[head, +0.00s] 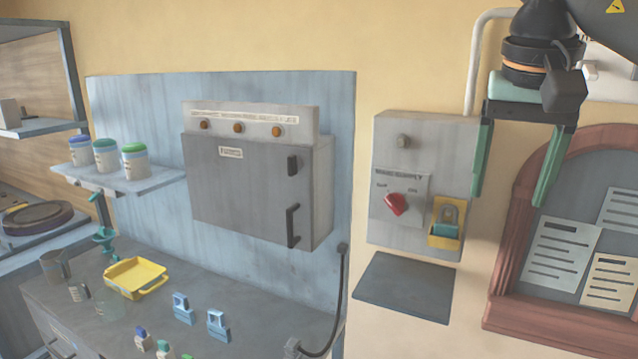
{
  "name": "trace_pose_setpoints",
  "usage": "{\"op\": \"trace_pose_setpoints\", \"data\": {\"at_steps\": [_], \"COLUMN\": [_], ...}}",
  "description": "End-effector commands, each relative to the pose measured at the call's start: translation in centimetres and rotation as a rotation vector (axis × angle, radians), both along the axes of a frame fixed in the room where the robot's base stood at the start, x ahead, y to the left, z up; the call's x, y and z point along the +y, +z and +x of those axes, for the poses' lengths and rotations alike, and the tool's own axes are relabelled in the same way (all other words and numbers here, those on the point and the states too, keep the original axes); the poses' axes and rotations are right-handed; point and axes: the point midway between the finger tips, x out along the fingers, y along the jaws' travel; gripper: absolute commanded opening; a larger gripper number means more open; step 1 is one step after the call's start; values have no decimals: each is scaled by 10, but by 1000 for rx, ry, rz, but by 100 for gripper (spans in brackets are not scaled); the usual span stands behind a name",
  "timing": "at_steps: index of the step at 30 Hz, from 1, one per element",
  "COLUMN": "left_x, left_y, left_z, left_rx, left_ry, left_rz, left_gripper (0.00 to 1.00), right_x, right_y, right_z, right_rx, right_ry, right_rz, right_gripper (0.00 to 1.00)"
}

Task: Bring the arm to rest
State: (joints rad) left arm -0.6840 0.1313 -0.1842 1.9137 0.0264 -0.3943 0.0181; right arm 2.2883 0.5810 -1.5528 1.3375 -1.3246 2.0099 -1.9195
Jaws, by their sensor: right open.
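My right gripper (510,165) comes in from the upper right. Its two green fingers point down and stand wide apart, with nothing between them. The left finger overlaps the right edge of the grey switch box (400,150) in the picture, and the right finger overlaps the notice board's arched frame; I cannot tell if they touch. The box carries a red rotary switch (396,204) and a yellow holder (446,222) with a padlock and a blue item in it. My left gripper is not in view.
A shelf with jars (134,162) is at left. The notice board (575,265) is at right. A dark plate (405,287) is below the switch box.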

Motion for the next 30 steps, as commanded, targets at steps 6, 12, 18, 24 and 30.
{"op": "trace_pose_setpoints", "data": {"at_steps": [6,12,18,24,30], "left_x": [0,0,0,0,0], "left_y": [0,4,2,2,2], "left_z": [1,8,4,4,3], "left_rx": [-1,-17,-9,-8,-7], "left_ry": [0,0,1,0,0], "left_rz": [0,0,0,0,0], "left_gripper": [67,67,67,67,67], "right_x": [65,141,223,280,304], "right_y": [-64,-124,-167,-175,-167], "right_z": [13,3,-29,-57,-58], "right_rx": [108,283,578,951,1380], "right_ry": [42,26,-98,-339,-684], "right_rz": [203,477,830,1157,1419], "right_gripper": [73,73,73,73,73]}}
